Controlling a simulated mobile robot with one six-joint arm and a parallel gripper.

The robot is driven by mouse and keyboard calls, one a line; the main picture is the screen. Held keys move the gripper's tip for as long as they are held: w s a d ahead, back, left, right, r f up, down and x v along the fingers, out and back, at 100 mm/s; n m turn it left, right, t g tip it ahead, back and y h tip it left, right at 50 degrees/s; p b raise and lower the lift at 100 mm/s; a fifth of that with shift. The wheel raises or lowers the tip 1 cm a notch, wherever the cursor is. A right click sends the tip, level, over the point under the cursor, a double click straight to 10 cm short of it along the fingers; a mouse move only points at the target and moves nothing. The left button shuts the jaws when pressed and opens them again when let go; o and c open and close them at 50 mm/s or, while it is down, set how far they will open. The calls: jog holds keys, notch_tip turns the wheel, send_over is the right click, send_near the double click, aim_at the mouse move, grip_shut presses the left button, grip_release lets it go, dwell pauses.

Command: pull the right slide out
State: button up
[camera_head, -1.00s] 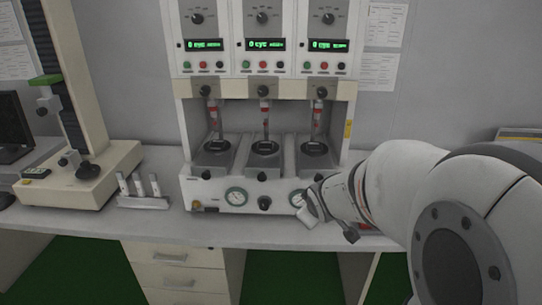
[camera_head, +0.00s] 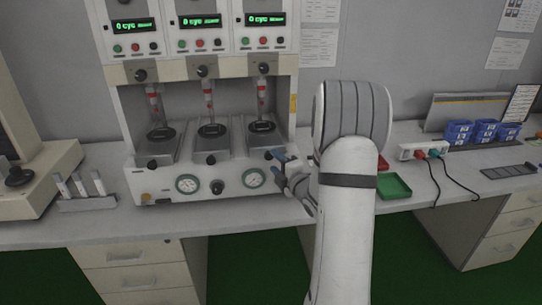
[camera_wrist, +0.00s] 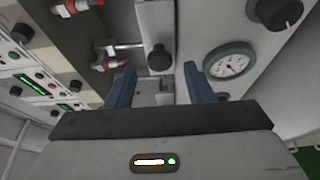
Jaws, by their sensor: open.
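The test machine (camera_head: 205,110) has three stations side by side. The right slide (camera_head: 264,141) is the grey metal sled of the right station, under a clear tube with red marks. In the wrist view a grey slide (camera_wrist: 153,22) with a black round knob (camera_wrist: 159,58) lies ahead, with the knob between my fingers. I see no contact with the knob.
A round gauge (camera_wrist: 229,62) is close to the right finger in the wrist view. A tube rack (camera_head: 87,203) stands left of the machine. A green tray (camera_head: 394,187), a power strip (camera_head: 425,151) and blue bins (camera_head: 484,131) are to the right.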

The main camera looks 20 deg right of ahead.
aim_at(270, 157)
jog(key=shift+w+a+p, duration=0.15)
jog(key=shift+w+p, duration=0.05)
jog(key=shift+w, duration=1)
jog(key=shift+w+a+p, duration=0.1)
jog(key=shift+w+p, duration=0.05)
jog(key=shift+w, duration=1)
grip_shut()
